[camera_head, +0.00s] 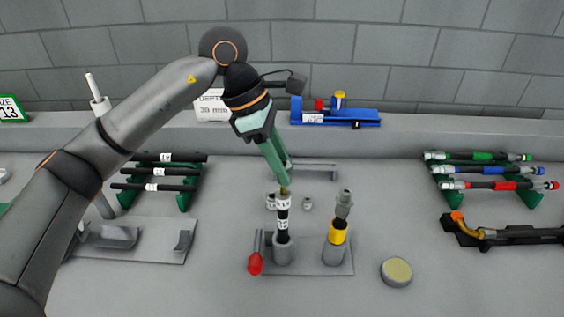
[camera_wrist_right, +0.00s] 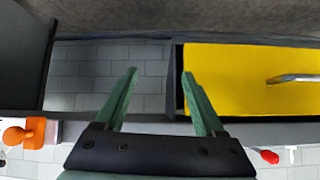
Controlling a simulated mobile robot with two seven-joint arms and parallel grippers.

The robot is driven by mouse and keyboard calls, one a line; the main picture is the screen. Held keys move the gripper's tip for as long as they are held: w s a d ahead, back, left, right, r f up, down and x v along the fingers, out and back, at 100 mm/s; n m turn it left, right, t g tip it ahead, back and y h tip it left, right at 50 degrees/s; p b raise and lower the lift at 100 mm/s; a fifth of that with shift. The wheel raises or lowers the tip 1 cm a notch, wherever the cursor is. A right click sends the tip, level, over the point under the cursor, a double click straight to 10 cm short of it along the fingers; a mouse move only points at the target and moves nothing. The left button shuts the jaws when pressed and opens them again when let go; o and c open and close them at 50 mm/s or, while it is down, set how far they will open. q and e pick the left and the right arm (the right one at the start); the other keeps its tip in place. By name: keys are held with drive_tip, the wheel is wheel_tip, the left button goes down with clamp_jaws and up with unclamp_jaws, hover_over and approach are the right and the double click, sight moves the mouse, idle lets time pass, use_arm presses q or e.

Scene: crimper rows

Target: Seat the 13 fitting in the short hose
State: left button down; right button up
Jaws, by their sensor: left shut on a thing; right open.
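My left gripper (camera_head: 284,182) points down over the bench, its green fingers shut on a small brass-coloured fitting (camera_head: 284,190), mostly hidden between the tips. Directly below, a short black hose (camera_head: 282,236) with white labels stands upright in a grey holder (camera_head: 283,252). The fitting is at the hose's top end; I cannot tell how far it is inside. My right gripper (camera_wrist_right: 158,73) is open and empty in the right wrist view; it is not visible in the head view.
Beside the hose stands a yellow-banded hose (camera_head: 338,236) with a grey fitting on top. A red-ended lever (camera_head: 255,262) is left of the holder. A round pad (camera_head: 397,271) lies right. Hose racks (camera_head: 183,199) (camera_head: 442,187) flank the bench. A blue tool (camera_head: 335,117) sits behind.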

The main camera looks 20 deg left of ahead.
use_arm(q)
drive_tip(key=shift+f+b, duration=1.2)
drive_tip(key=shift+f, duration=0.45)
drive_tip(key=c, duration=0.5)
unclamp_jaws()
drive_tip(key=shift+r, duration=0.1)
drive_tip(key=v, duration=1.2)
drive_tip(key=shift+r, duration=0.25)
